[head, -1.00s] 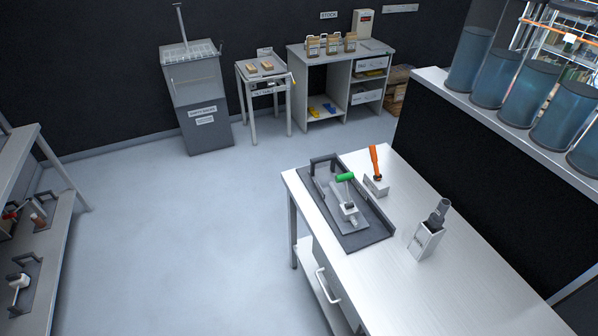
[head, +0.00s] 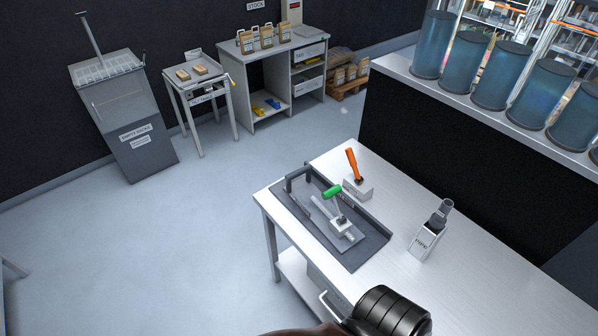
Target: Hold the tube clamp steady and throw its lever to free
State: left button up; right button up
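What looks like the tube clamp (head: 342,229) is a small pale block on a grey plate, inside a dark tray (head: 360,258) on the steel bench. Its lever has a green grip (head: 332,192) and stands up at a tilt above the block. A dark bar handle rises at the tray's far-left end. A black ribbed part of one of my arms shows at the bottom edge, in front of the bench and apart from the clamp. No fingers of either gripper are in view.
An orange-handled tool (head: 353,163) stands in a pale block behind the tray. A metal holder (head: 428,240) with grey scoop-like pieces stands to the right. The bench top (head: 450,285) is clear on the right. Blue cylinders (head: 500,75) line a raised shelf behind.

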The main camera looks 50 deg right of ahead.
aim_at(334, 192)
jog(key=z, duration=0.05)
jog(key=i, duration=1.95)
jog(key=z, duration=3.1)
